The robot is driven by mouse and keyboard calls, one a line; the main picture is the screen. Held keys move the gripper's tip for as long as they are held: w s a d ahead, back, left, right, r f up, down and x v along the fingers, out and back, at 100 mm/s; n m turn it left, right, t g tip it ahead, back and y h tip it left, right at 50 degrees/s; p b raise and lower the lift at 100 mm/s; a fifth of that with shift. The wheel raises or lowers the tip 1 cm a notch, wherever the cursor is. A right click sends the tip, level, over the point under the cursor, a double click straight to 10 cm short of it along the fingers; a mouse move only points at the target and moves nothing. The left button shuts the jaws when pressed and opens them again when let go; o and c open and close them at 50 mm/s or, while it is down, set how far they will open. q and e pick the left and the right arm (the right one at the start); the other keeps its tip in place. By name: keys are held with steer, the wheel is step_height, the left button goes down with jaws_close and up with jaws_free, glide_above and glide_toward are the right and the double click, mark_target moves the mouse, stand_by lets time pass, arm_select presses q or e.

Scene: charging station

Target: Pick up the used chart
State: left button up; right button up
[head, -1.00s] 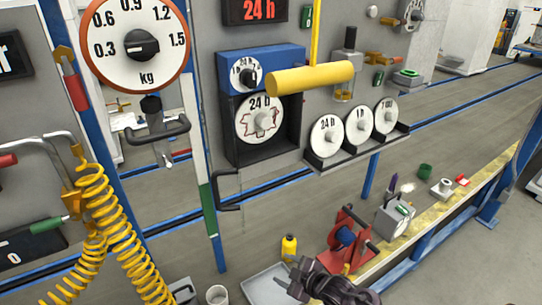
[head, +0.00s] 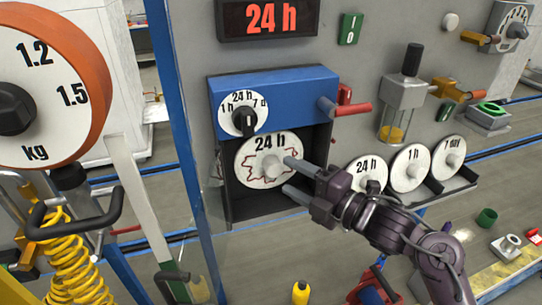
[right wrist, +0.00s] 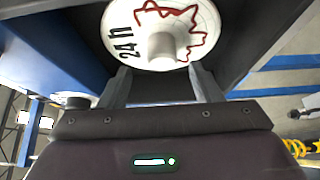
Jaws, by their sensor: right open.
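The used chart (head: 258,172) is a white disc marked 24 h with a red jagged trace and a pale central knob. It sits in the dark recess under the blue recorder housing (head: 275,92). In the right wrist view the chart (right wrist: 190,22) shows at the top, its knob ahead of and between my fingers. My right gripper (head: 289,176) is open at the right side of the chart, fingers pointing at its knob. It also shows in the right wrist view (right wrist: 164,88), with nothing between the fingers. My left gripper is not in view.
Clean charts, marked 24 h (head: 366,174), 1 h (head: 411,168) and 7 d (head: 449,155), stand on a rack right of the recorder. A red lever (head: 350,109) sticks out above my gripper. A blue post (head: 180,130) stands left.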

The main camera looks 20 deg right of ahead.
mark_target(283, 170)
steer(key=p+x, duration=0.1)
steer(key=x, duration=0.1)
steer(key=p+x, duration=0.1)
steer(key=x, duration=0.1)
steer(key=shift+w+d+f, duration=0.1)
steer(key=shift+w+d, duration=0.15)
steer(key=shift+w, duration=0.15)
steer(key=shift+a+f, duration=0.1)
steer(key=c, duration=1.1)
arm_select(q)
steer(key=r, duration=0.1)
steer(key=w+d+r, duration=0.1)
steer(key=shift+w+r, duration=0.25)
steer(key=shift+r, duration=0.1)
